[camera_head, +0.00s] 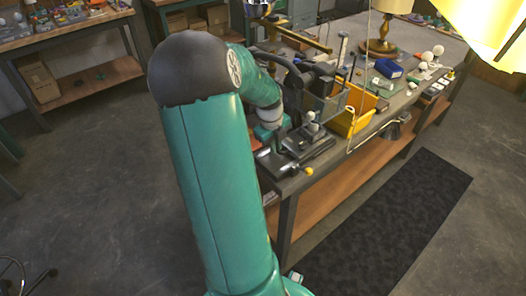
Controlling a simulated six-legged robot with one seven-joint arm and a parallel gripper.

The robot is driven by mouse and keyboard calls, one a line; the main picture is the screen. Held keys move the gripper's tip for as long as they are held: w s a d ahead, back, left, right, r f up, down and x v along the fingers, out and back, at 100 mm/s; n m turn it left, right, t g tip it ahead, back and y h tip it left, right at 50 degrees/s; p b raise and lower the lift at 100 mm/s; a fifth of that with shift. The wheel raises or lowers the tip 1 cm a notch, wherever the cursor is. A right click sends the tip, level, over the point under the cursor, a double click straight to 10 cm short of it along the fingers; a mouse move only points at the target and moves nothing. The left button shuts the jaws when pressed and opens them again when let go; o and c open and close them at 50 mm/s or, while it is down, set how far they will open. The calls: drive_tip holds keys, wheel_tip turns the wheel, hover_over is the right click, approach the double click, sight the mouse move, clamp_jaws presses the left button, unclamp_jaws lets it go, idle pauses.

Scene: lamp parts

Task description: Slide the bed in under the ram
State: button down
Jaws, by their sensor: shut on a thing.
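A dark press-like device stands at the near left corner of the bench. Its upper part (322,72) is dark, and I take the ram to be in it, though I cannot single it out. The low dark bed (318,150) lies at the bench's near edge, with a yellow knob (309,171) at its front. My gripper (284,132) is at the left side of the bed, low and partly hidden by my own green arm. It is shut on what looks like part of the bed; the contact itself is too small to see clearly.
A brass lamp (381,46) stands behind, and pale round bulbs (437,50) lie at the far right. A dark mat (405,225) covers open floor in front.

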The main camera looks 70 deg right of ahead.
drive_tip(key=shift+s+d+r, duration=0.1)
drive_tip(key=shift+s+d, duration=0.25)
drive_tip(key=shift+d, duration=0.35)
drive_tip(key=c, duration=1.5)
unclamp_jaws()
drive_tip(key=shift+d, duration=0.1)
drive_tip(key=shift+a+r, duration=0.2)
drive_tip(key=shift+r, duration=0.05)
drive_tip(key=r, duration=0.4)
drive_tip(key=a+r, duration=0.1)
drive_tip(key=r, duration=0.3)
drive_tip(key=w+a+r, duration=0.1)
drive_tip(key=r, duration=0.4)
drive_tip(key=shift+w, duration=0.1)
